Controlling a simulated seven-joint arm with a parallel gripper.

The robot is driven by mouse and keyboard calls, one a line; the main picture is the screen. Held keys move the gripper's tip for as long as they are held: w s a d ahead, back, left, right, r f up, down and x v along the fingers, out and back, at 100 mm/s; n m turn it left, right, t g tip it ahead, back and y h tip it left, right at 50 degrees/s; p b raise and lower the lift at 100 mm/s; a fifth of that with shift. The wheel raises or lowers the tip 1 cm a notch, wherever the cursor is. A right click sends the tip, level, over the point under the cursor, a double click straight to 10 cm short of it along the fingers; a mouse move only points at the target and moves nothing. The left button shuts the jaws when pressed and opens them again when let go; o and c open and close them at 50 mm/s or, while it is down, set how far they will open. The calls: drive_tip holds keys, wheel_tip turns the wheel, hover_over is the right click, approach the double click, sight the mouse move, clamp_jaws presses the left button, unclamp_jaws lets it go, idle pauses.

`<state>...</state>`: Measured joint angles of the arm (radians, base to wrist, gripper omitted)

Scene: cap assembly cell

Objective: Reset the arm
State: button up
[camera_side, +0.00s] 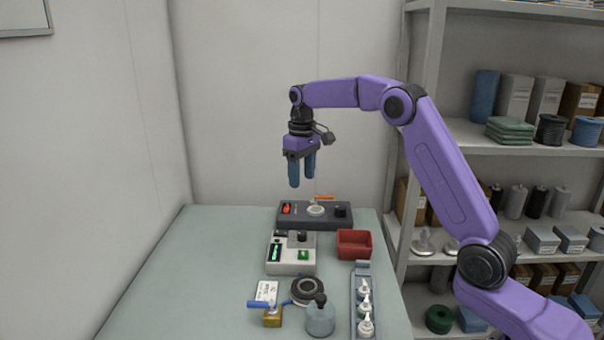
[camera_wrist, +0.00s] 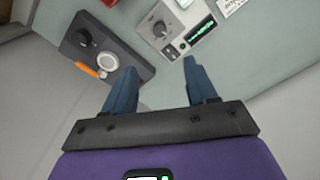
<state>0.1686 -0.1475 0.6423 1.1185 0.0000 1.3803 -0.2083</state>
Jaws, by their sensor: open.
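My gripper (camera_side: 301,175) hangs above the back part of the bench, with its blue fingers pointing down. In the wrist view its two fingers (camera_wrist: 160,82) stand apart with nothing between them. It is clear of the dark station (camera_side: 327,223) below it, which has a red switch, a pale round seat and a black knob. An orange strip (camera_side: 323,197) lies at the station's far edge, and it also shows in the wrist view (camera_wrist: 88,70).
A light box with a green display (camera_side: 280,268) stands in front of the station. A red bin (camera_side: 354,244) is to its right. A tray of small bottles (camera_side: 353,315), a blue-grey bottle (camera_side: 320,318) and a black ring (camera_side: 306,290) stand nearer. Shelves fill the right side. The bench's left side is bare.

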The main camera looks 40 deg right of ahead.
drive_tip(key=s+a+n, duration=0.5)
drive_tip(key=s+a, duration=0.8)
drive_tip(key=s, duration=0.5)
drive_tip(key=s+d+f+n, duration=0.2)
drive_tip(key=s, duration=1)
drive_tip(key=s+d+f+n, duration=0.2)
drive_tip(key=s+n, duration=0.1)
drive_tip(key=s, duration=1)
drive_tip(key=shift+s+d+f, duration=0.2)
drive_tip(key=shift+d, duration=0.05)
